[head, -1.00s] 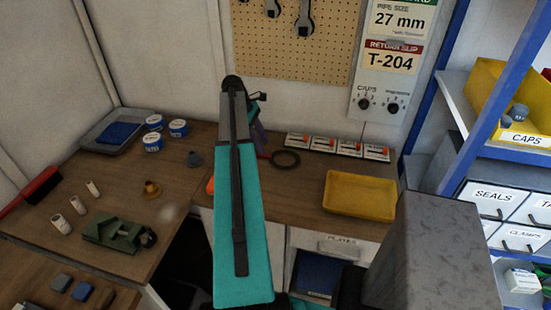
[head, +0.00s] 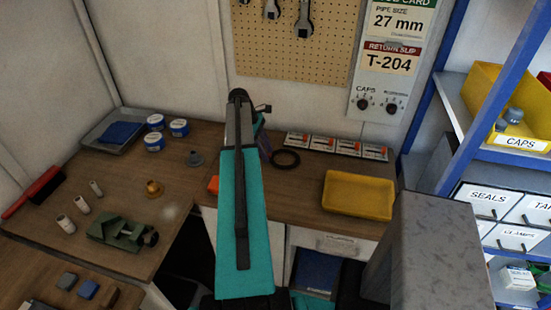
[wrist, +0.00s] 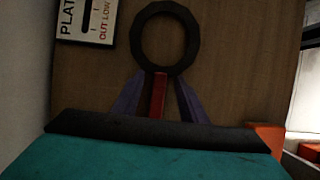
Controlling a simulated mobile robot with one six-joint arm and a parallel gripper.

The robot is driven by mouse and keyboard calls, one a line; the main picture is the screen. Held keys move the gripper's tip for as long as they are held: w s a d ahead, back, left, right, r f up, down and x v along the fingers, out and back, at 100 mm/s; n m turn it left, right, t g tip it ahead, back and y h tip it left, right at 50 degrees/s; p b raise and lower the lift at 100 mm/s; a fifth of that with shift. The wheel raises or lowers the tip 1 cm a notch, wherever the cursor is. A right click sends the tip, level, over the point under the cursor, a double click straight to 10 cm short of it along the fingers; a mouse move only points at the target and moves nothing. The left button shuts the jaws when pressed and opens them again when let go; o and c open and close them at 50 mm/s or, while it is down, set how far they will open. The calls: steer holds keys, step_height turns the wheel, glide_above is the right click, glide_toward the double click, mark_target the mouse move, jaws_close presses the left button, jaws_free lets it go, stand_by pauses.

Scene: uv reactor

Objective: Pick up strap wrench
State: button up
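The strap wrench lies on the wooden bench, its black ring (head: 285,158) showing just right of my arm in the head view. In the wrist view its ring (wrist: 163,40) is at the top centre and its red handle (wrist: 158,95) runs down from it. My gripper (wrist: 159,76) has purple fingers on either side of the handle, with narrow gaps to it, so it looks open. In the head view my gripper (head: 264,146) is mostly hidden behind my arm, close to the ring's left side.
Several small labelled cards (head: 337,145) stand behind the ring. A yellow tray (head: 358,195) is to its right. An orange object (head: 213,185) sits left of my arm. A green vise (head: 122,233) is on the left bench, and a blue shelf (head: 465,135) stands at right.

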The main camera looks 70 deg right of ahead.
mark_target(271, 155)
jaws_close()
steer(key=shift+r, duration=0.25)
steer(key=shift+r+b, duration=1.15)
steer(key=shift+r, duration=0.3)
steer(key=s+a+b, duration=0.1)
steer(key=s+a, duration=0.2)
steer(key=a, duration=0.1)
steer(key=s+a+r+b, duration=0.1)
steer(key=s+a+b, duration=0.1)
steer(key=s+a, duration=0.1)
steer(key=s+a+b, duration=0.2)
steer(key=s+a, duration=0.1)
steer(key=a, duration=0.3)
steer(key=shift+s+r, duration=0.1)
steer(key=shift+r, duration=0.25)
